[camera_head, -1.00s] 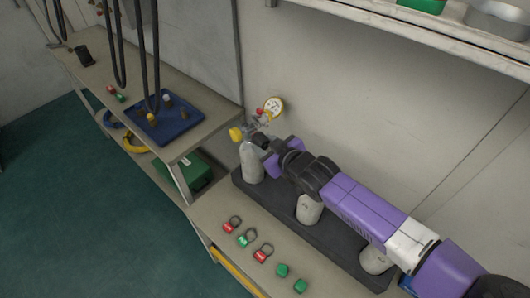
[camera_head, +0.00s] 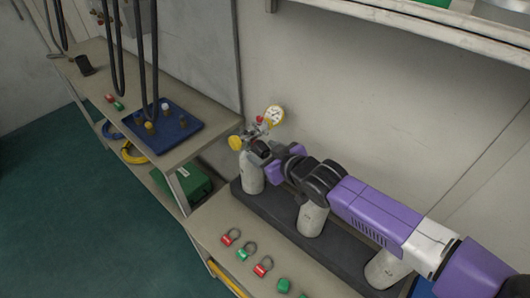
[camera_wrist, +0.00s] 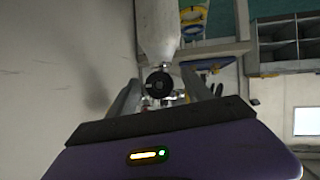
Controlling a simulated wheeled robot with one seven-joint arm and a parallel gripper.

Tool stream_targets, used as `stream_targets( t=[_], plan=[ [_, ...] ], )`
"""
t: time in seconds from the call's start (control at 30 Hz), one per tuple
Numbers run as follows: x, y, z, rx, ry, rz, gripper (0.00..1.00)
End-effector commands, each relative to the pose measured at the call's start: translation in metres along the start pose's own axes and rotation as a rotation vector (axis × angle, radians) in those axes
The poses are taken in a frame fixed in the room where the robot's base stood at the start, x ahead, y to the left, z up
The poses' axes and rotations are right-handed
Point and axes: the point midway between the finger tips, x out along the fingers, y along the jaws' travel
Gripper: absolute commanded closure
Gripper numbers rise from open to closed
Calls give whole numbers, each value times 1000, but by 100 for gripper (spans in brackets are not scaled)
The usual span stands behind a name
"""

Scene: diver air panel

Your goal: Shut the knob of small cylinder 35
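The leftmost small cylinder (camera_head: 251,178) is pale and stands upright on a dark base; I cannot read its number. Its valve carries a black round knob (camera_head: 262,149) on the right, a yellow knob (camera_head: 235,142) on the left and a white-faced gauge (camera_head: 274,115) above. My gripper (camera_head: 270,157) is at the black knob. In the wrist view the same cylinder (camera_wrist: 159,28) hangs from the top and the black knob (camera_wrist: 159,83) sits between my two spread fingers (camera_wrist: 161,88). A gap seems to show on each side of the knob. In the head view my fingers are partly hidden.
Two more pale cylinders (camera_head: 312,219) stand on the dark base (camera_head: 275,215) under my arm. Red and green tags (camera_head: 246,249) lie on the bench in front. A blue tray (camera_head: 180,135) sits on the left bench. A shelf (camera_head: 400,32) overhangs the wall.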

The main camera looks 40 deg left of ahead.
Motion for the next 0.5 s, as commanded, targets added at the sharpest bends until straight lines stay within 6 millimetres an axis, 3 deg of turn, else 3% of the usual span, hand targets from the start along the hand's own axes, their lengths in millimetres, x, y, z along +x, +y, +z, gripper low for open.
stream_targets(
  t=[0.33, 0.5],
  plan=[
    [-2, 1, 1, 0, -1, 1, 41],
    [-18, 1, 2, 3, -1, 1, 41]
  ],
)
